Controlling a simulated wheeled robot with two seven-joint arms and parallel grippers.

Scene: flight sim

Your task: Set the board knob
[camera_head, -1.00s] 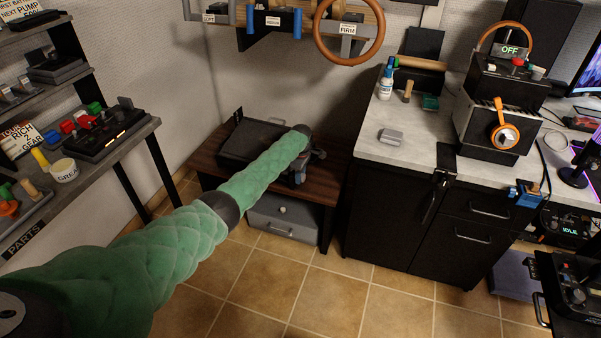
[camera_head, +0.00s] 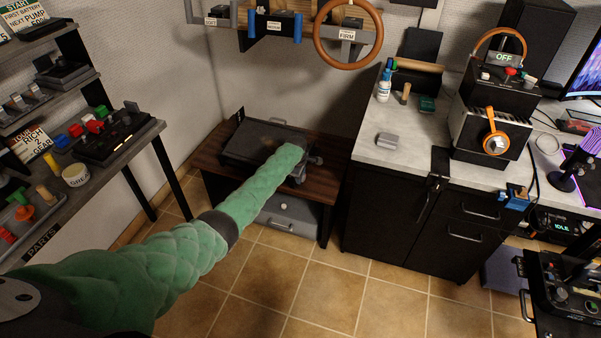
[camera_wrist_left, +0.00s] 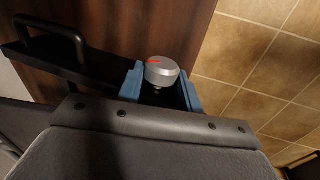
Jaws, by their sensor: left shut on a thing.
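The board knob (camera_wrist_left: 162,70) is a round silver knob with a red mark on its top. In the left wrist view it sits between the two blue fingers of my left gripper (camera_wrist_left: 160,90), which is shut on it. The black board (camera_wrist_left: 95,68) with a bar handle lies beside it on brown wood. In the head view my green-sleeved left arm reaches to the right side of the black board (camera_head: 250,145) on the low wooden table (camera_head: 325,180). The arm hides most of the left gripper (camera_head: 312,162) and the knob there. My right gripper is not in view.
A grey drawer (camera_head: 290,218) is under the low table. A shelf rack (camera_head: 160,128) with parts stands at the left. A black cabinet with a grey worktop (camera_head: 400,150) stands at the right. The tiled floor (camera_head: 330,290) in front is clear.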

